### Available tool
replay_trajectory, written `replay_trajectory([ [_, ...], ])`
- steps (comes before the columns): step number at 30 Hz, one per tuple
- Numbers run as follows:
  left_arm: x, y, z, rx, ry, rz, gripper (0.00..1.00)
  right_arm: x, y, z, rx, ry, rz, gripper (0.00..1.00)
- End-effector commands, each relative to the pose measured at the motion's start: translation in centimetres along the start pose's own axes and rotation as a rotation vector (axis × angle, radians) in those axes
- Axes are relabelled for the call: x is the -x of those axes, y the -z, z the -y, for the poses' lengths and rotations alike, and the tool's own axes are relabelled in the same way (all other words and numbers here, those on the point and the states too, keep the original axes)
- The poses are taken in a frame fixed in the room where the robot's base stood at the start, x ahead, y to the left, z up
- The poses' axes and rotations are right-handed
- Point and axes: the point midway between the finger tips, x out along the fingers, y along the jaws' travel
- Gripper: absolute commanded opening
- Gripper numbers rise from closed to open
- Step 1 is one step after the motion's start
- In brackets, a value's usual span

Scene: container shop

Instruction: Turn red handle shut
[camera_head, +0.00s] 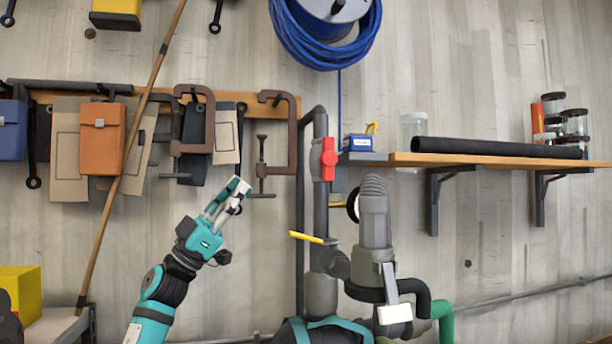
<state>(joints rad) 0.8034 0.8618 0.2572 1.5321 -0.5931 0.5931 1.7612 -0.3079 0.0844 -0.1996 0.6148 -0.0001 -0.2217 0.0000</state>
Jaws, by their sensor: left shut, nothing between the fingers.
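The red handle (329,158) sits on an upright dark grey pipe (321,208) near the middle of the head view. It stands lengthwise along the pipe, roughly upright. My left gripper (238,186) is left of the handle and slightly lower in the picture, pointing up and to the right. Its fingers are shut and empty, with a visible gap between them and the handle. My right gripper is not in view.
A yellow handle (307,237) sticks out left lower on the pipework. A thick grey ribbed fitting (375,215) stands right of the pipe. Brown clamps (291,135) hang left of it. A wooden shelf (465,160) extends right.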

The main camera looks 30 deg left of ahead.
Motion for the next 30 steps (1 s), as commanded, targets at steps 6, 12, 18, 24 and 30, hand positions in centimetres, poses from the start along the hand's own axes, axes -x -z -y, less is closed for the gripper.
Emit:
replay_trajectory([
  [6,1.2,-3.2,-1.5,0.256,-0.031,0.119,0.0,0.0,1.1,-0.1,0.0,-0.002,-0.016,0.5],
  [12,-0.1,-3.5,-1.7,0.295,-0.033,0.132,0.0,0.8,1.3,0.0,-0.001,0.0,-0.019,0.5],
  [18,-4.0,-3.8,-1.9,0.294,-0.035,0.128,0.0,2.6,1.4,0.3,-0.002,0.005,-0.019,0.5],
  [24,-8.3,-4.4,-2.1,0.295,-0.034,0.128,0.0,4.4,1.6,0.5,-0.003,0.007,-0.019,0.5],
  [30,-10.3,-6.6,-2.8,0.296,-0.032,0.13,0.0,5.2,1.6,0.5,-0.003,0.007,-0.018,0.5],
])
